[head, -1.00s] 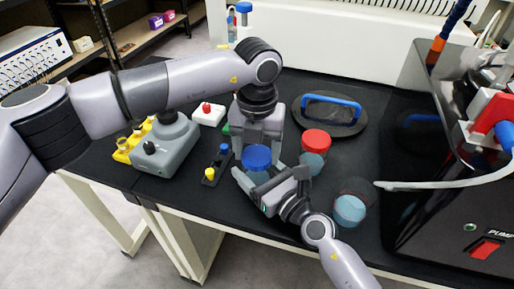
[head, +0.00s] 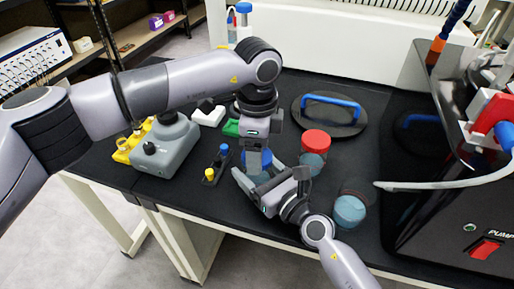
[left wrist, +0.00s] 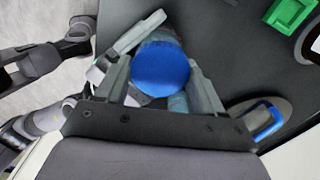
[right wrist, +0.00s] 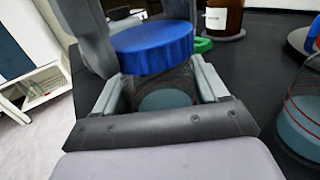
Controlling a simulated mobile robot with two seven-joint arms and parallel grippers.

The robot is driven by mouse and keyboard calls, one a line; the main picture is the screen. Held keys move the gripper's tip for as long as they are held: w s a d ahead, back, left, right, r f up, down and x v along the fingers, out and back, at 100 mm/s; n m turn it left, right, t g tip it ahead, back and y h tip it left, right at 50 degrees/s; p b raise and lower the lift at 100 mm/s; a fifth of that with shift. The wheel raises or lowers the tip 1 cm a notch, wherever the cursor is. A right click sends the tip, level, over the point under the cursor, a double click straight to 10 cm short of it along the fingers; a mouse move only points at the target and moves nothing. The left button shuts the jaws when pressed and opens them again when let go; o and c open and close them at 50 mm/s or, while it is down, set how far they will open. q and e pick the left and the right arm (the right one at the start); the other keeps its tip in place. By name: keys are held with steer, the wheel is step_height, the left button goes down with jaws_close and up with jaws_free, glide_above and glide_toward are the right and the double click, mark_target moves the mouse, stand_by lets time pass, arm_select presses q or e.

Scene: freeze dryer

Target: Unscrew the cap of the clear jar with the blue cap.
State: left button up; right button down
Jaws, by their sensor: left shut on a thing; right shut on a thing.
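The clear jar (right wrist: 165,88) with bluish contents stands upright between the fingers of my right gripper (right wrist: 162,92), which is shut on its body. Its blue cap (right wrist: 155,46) is on top of the jar, and it also shows from above in the left wrist view (left wrist: 160,68). My left gripper (left wrist: 158,75) comes down from above and is shut on the cap, one finger on each side. In the head view, the left gripper (head: 257,158) hides part of the cap, and the right gripper (head: 262,185) hides most of the jar.
A red-capped jar (head: 315,142) stands close to the right of the grippers. Another jar with bluish contents (head: 349,210) is near the front edge. A round black lid with a blue handle (head: 331,101) lies behind. A small holder (head: 216,165) and a grey device (head: 165,147) are left.

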arm_select(q)
steer(key=shift+n, duration=0.8)
steer(key=n, duration=0.1)
steer(key=d+n, duration=0.1)
steer(key=n, duration=0.1)
steer(key=shift+s, duration=0.15)
steer(key=shift+a+n, duration=0.35)
steer(key=shift+n, duration=0.65)
steer(key=o, duration=1.2)
steer(key=shift+a, duration=0.1)
steer(key=shift+c, duration=0.2)
